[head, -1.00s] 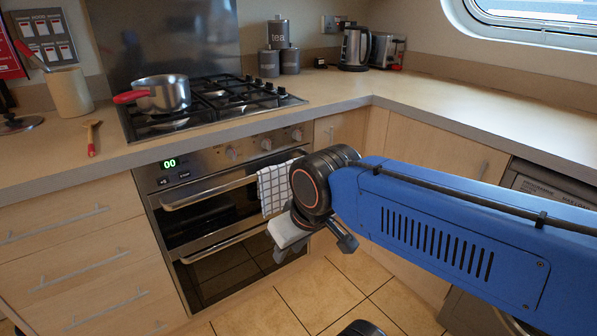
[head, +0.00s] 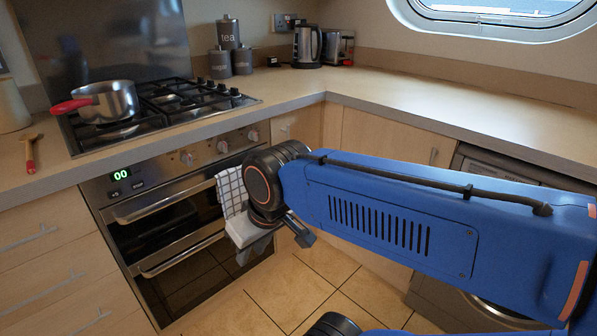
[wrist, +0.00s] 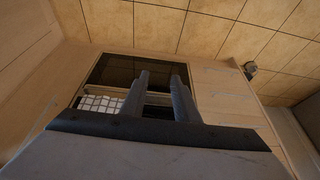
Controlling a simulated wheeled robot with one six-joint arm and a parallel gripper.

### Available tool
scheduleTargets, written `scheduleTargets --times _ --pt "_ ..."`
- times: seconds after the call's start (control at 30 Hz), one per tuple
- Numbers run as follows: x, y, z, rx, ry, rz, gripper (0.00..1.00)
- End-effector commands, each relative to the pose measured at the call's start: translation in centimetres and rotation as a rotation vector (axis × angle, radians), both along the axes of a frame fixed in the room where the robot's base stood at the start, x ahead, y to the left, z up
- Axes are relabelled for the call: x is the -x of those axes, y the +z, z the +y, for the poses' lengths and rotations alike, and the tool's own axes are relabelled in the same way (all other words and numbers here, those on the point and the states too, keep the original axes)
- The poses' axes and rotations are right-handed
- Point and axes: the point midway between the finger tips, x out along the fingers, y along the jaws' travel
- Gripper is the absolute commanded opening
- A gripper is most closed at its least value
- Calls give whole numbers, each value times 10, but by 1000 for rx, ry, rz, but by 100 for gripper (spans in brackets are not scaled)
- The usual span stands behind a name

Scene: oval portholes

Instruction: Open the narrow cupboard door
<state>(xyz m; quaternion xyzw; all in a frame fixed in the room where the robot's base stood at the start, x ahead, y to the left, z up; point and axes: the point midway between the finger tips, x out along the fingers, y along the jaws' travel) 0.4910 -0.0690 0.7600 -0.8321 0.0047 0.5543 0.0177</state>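The narrow cupboard door (head: 303,124) is pale wood, between the oven and the worktop corner in the head view. It looks closed. A small handle (head: 285,128) shows near its upper left; my wrist and arm hide its lower part. My gripper (head: 276,245) is in front of the oven's right side and the lower cupboard area, its fingers pointing down. In the wrist view the two fingers (wrist: 160,92) stand apart with nothing between them, the oven beyond them. I cannot make out the narrow door in the wrist view.
The oven (head: 180,235) has a checked towel (head: 231,191) on its upper handle, close beside my wrist. A wider cupboard door (head: 385,140) is right of the corner. A saucepan (head: 105,102) sits on the hob. Tiled floor (head: 330,285) is clear below my arm.

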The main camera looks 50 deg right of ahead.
Motion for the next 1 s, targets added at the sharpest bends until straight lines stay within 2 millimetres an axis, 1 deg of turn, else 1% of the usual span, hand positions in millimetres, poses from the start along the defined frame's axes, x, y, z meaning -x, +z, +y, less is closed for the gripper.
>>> scheduleTargets --times 0.27,0.47,0.57,0.77,0.87,1.0 --pt "-19 -14 -1 -223 -276 156 28" --pt "-42 -19 -5 -435 -511 266 28" --pt "-56 -19 -10 -545 -628 312 28" --pt "-88 -17 -30 -779 -854 390 28" --pt "-105 -15 -45 -901 -963 418 28" --pt "-128 -11 -74 -1082 -1108 448 28"
